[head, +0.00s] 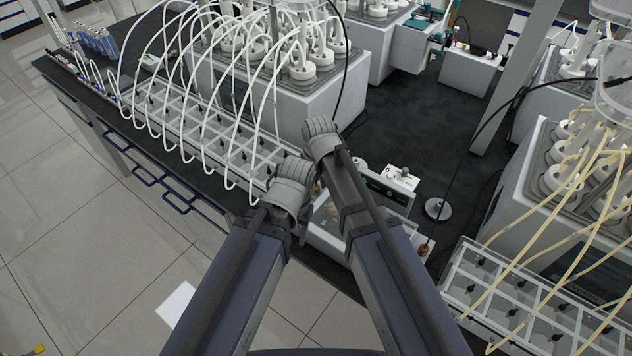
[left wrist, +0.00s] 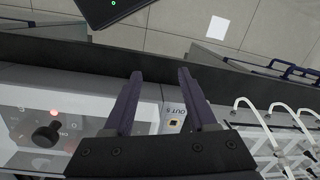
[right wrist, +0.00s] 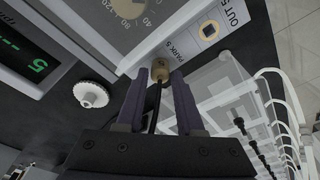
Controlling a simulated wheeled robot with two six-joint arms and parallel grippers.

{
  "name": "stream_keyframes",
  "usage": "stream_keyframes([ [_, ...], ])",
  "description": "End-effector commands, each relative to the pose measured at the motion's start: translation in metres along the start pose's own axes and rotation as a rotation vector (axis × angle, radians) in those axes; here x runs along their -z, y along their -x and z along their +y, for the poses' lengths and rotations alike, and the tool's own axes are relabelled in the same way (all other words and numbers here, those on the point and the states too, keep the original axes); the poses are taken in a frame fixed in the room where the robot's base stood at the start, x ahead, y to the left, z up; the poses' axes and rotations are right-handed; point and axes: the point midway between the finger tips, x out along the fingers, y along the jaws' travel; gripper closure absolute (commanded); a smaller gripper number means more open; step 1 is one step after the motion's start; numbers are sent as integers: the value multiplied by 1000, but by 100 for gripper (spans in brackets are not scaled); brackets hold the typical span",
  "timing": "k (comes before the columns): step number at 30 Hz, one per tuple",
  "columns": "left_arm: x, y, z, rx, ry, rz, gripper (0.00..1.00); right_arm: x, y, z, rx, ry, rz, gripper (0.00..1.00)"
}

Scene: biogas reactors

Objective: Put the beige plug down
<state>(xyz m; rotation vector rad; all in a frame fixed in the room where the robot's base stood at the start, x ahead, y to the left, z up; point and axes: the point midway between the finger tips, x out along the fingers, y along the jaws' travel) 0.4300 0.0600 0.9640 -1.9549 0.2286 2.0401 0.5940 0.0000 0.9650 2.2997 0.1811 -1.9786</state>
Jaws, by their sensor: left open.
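The beige plug (right wrist: 160,70) is between the fingertips of my right gripper (right wrist: 157,78) in the right wrist view, with a black cable running back between the fingers. The gripper is shut on it. The plug is beside the "PARK 5" label of a light grey device (right wrist: 184,22); I cannot tell whether it touches the device. My left gripper (left wrist: 160,75) is open and empty, above the device's edge near the "OUT 5" socket (left wrist: 174,123). In the head view both gripper tips are hidden by my wrists.
A clear tray with several white tubes (head: 215,135) stands left of my arms. A stirrer box with green display (head: 385,187) and a round grey disc (head: 438,208) lie right. Another clear tray (head: 520,290) with yellowish tubes is at the lower right. Dark bench top (head: 410,115) is free behind.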

Motion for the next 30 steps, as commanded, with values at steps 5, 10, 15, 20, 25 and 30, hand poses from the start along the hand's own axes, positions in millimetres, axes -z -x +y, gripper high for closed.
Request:
stream_keyframes([
  [5, 0, 0, 0, 0, 0, 0, 43, 0, 0, 0, 0, 0, 0, 43],
  [10, 0, 0, 0, 0, 0, 0, 43, 0, 0, 0, 0, 0, 0, 43],
  [15, 0, 2, 0, 0, 0, 0, 43, 0, 2, 0, 0, 0, 0, 43],
  [20, -1, 11, -1, 0, 0, 0, 43, 2, 11, 0, 0, 0, 0, 43],
  [25, -2, 29, -3, 0, -1, 0, 43, 2, 29, 0, 0, 0, 0, 43],
  [30, -3, 54, -5, 0, -2, 0, 43, 2, 54, 0, 0, 0, 0, 43],
])
